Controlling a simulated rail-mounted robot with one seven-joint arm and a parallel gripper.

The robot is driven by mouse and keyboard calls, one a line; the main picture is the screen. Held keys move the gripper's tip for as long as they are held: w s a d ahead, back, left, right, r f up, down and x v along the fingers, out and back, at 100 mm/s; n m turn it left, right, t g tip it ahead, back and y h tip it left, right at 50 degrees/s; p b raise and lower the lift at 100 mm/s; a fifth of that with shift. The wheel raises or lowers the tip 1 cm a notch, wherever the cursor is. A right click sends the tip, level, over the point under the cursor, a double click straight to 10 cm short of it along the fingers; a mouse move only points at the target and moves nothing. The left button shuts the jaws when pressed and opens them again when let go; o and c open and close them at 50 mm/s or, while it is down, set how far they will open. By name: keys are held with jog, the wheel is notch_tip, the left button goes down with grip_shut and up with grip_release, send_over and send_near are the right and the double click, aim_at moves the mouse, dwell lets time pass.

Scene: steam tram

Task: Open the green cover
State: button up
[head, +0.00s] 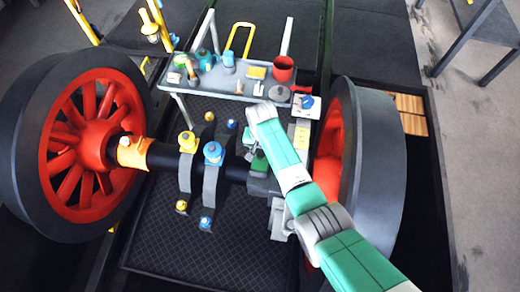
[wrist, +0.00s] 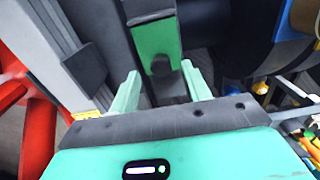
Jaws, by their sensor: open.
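The green cover (wrist: 155,42) is a narrow green panel on a dark grey housing, with a round dark knob (wrist: 160,66) at its lower end in the wrist view. My gripper (wrist: 160,88) is open, with one pale green finger on each side of the knob. I cannot tell whether either finger touches it. In the head view a green patch (head: 259,165) shows on the grey housing at the right end of the axle, beside my arm. My arm hides much of that spot, and the fingertips are not clear there.
Large red-spoked wheels (head: 90,135) stand at both ends of the dark axle; the right wheel (head: 375,160) is close to my arm. Blue and yellow fittings (head: 213,152) sit along the axle.

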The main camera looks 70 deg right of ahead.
notch_tip(320, 180, down, 2)
grip_shut()
dwell(0.3)
